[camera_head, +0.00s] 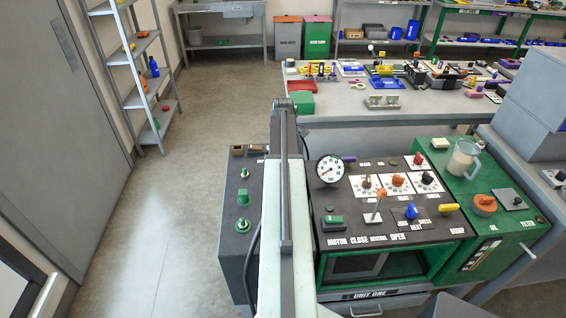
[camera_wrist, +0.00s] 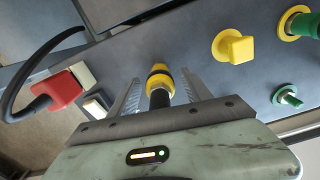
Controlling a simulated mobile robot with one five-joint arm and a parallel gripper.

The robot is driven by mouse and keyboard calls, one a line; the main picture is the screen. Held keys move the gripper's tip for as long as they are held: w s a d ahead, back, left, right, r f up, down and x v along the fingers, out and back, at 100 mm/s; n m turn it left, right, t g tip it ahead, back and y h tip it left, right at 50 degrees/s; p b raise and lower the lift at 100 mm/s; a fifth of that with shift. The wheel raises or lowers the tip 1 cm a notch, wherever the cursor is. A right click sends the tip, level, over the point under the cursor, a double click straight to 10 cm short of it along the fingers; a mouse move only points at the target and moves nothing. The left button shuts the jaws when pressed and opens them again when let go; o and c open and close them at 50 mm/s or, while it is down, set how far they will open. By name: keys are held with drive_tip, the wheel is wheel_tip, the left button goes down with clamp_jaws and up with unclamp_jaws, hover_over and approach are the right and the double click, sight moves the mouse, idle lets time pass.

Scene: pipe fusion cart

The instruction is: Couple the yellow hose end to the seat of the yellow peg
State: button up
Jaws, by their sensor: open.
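In the wrist view my gripper (camera_wrist: 160,77) is open, with one finger on each side of the yellow hose end (camera_wrist: 159,71). The hose end has a dark band, and its black hose runs down toward my gripper's body. I cannot tell if either finger touches it. A yellow square-topped peg (camera_wrist: 235,47) on a round yellow base stands to the right on the grey panel, apart from the hose end. In the head view my arm covers this area, and neither my fingers nor the yellow hose end can be made out.
In the wrist view a red plug (camera_wrist: 58,90) with a black cable lies left. A green peg (camera_wrist: 288,96) and a green fitting with a yellow ring (camera_wrist: 299,24) are at the right. In the head view a control console (camera_head: 400,238) stands right of my arm; open floor (camera_head: 175,215) lies left.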

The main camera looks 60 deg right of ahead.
wheel_tip(320, 180, up, 8)
drive_tip(key=p, duration=0.8)
drive_tip(key=shift+f, duration=0.1)
